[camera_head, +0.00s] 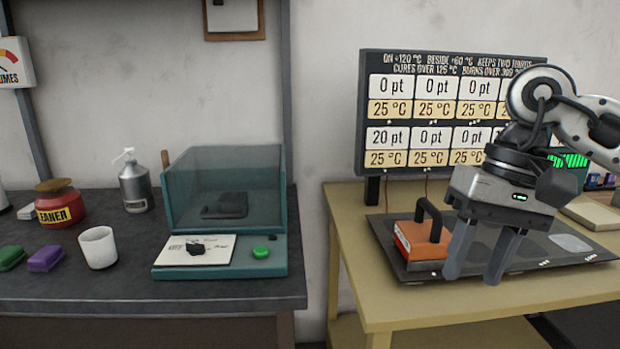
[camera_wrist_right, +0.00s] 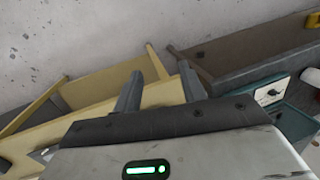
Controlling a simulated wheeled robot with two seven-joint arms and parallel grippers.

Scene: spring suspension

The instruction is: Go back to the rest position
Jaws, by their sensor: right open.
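My right gripper (camera_head: 482,258) hangs from the right over the yellow table (camera_head: 425,317) in the head view, fingers pointing down. Its two grey fingers are apart with nothing seen between them. In the right wrist view the open fingers (camera_wrist_right: 158,92) point toward the yellow table's frame (camera_wrist_right: 100,78). My left gripper is in neither view.
A display board (camera_head: 440,115) stands behind the plate. On the dark bench (camera_head: 130,290) at left are a teal machine with a clear cover (camera_head: 225,190), a white cup (camera_head: 98,247), a red cleaner pot (camera_head: 59,204) and a spray bottle (camera_head: 135,185). A gap separates bench and table.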

